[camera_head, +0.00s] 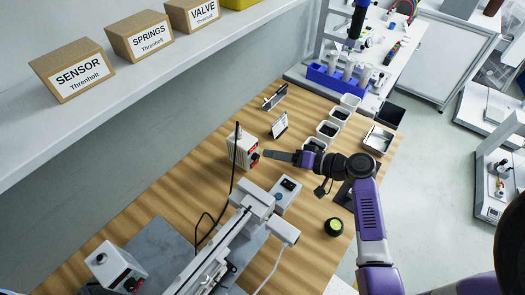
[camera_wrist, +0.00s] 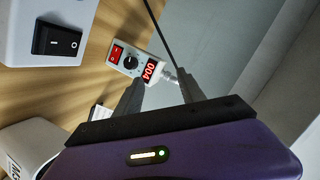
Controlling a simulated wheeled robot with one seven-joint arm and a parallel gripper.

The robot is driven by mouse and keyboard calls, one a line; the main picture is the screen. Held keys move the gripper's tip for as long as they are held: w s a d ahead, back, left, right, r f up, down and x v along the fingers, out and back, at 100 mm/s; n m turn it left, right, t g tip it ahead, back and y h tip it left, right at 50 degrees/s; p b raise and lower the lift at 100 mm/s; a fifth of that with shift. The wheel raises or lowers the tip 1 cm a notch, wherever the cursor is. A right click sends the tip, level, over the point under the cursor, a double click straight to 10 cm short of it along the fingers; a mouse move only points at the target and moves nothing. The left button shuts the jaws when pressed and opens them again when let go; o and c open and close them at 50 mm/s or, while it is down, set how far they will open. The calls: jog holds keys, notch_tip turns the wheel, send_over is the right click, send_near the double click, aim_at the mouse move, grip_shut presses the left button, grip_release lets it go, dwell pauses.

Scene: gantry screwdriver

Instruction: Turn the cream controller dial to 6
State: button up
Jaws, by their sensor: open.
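The cream controller (camera_head: 241,148) stands on the wooden bench near the wall, with a red panel part facing my gripper. In the wrist view the controller (camera_wrist: 122,51) shows a red switch (camera_wrist: 116,54), a round black dial (camera_wrist: 131,62) and a lit red display (camera_wrist: 151,70) with digits that seem to read 004, tilted in the picture. My gripper (camera_head: 267,154) is level with the controller's front, close to it. In the wrist view my gripper (camera_wrist: 158,92) has its two fingers apart with nothing between them. The dial lies beyond the fingertips, apparently untouched. Its pointer is too small to read.
A gantry rail (camera_head: 222,245) and a grey box (camera_head: 285,194) stand in front of the controller. A black cable (camera_head: 235,165) runs beside it. Another pale controller (camera_head: 117,268) is at lower left. Small bins (camera_head: 327,131) stand beyond my arm. A shelf holds labelled boxes (camera_head: 72,70).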

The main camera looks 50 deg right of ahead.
aim_at(258, 158)
jog(key=w+f+n, duration=0.2)
jog(key=w+f+n+h+p, duration=0.1)
jog(key=w+f+n, duration=0.1)
jog(key=f+n, duration=0.1)
jog(key=w+f+n+h+p, duration=0.1)
jog(key=w+f+n, duration=0.1)
jog(key=f+n, duration=0.1)
jog(key=shift+d+g, duration=0.25)
jog(key=shift+g, duration=0.15)
jog(key=shift+r, duration=0.1)
grip_shut()
